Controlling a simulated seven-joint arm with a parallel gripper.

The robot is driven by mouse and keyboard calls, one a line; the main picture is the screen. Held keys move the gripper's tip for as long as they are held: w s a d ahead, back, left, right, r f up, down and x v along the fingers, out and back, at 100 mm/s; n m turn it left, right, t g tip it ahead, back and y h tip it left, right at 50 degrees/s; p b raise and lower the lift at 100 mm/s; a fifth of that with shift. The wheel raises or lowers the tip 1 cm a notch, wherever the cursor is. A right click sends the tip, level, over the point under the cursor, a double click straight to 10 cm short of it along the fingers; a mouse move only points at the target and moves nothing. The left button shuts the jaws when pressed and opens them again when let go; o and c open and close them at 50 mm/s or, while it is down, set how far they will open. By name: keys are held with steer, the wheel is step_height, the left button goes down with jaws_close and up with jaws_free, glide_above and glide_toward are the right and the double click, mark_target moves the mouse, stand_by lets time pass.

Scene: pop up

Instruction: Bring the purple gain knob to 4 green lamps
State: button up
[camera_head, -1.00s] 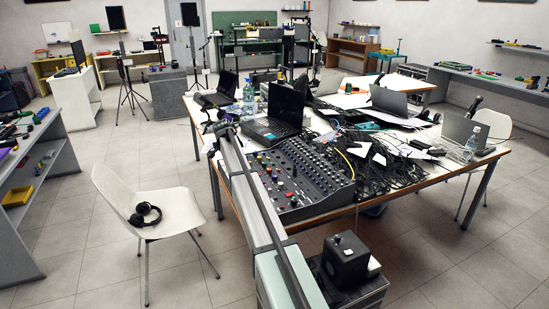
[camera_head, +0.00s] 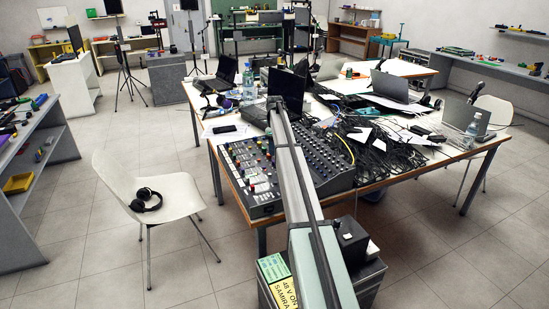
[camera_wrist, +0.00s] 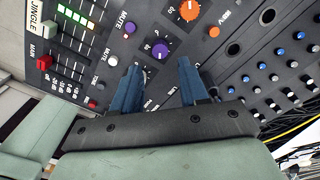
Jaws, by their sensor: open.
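The mixing console (camera_head: 240,165) lies on the near edge of the table, partly hidden by my arm. In the wrist view, a purple knob (camera_wrist: 160,50) with a white mark sits on the panel just beyond my fingertips. A second purple knob (camera_wrist: 130,28) is up and left of it. The gain label cannot be read. A strip of green lamps (camera_wrist: 76,16) shows at the upper left; several look lit. My gripper (camera_wrist: 160,66) is open, its blue fingers apart on either side below the nearer purple knob, with nothing between them. The head view does not show the fingertips clearly.
Orange knobs (camera_wrist: 189,10) stand right of the purple ones. A white fader (camera_wrist: 48,28) and a red fader (camera_wrist: 44,62) are at left. Small blue and white knobs fill the right.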

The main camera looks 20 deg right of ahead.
mark_target(274, 161)
step_height(274, 161, down, 6)
steer(key=shift+f, duration=0.15)
steer(key=shift+c, duration=0.2)
steer(key=c, duration=0.6)
steer(key=shift+n, duration=1)
steer(key=o, duration=0.9)
